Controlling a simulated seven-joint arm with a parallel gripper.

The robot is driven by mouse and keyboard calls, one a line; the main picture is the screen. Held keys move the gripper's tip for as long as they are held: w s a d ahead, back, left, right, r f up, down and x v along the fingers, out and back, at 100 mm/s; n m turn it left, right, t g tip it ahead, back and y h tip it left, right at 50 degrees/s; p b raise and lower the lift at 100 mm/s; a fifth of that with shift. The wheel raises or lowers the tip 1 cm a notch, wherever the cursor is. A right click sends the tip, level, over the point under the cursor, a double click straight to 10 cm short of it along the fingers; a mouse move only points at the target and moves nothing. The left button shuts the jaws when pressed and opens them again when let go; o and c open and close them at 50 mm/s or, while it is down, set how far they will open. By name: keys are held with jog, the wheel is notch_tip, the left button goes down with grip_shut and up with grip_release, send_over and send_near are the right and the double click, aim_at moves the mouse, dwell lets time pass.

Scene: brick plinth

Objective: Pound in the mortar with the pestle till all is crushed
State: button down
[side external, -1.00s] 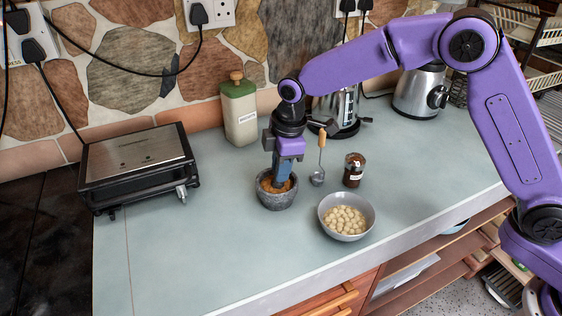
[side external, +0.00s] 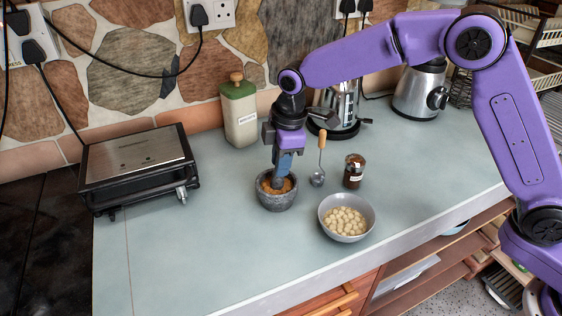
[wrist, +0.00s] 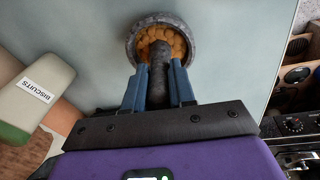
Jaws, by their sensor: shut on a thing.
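The grey stone mortar (side external: 277,203) stands on the counter and holds orange-brown pieces. In the wrist view the mortar (wrist: 133,50) shows rounded lumps (wrist: 177,42) inside it. My gripper (side external: 284,172) is above the mortar and shut on the dark grey pestle (wrist: 158,62). In the wrist view the blue fingers sit on both sides of the pestle. The pestle's lower end is in the mortar among the pieces; its tip is hidden.
A bowl (side external: 330,228) of pale round pieces stands right of the mortar. A wooden-handled utensil (side external: 318,179), a small dark jar (side external: 353,171) and a green-lidded canister (side external: 240,115) are close by. A grill (side external: 138,165) stands left. The counter in front is clear.

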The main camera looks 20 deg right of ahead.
jog(key=shift+r, duration=0.15)
jog(key=shift+r, duration=3.3)
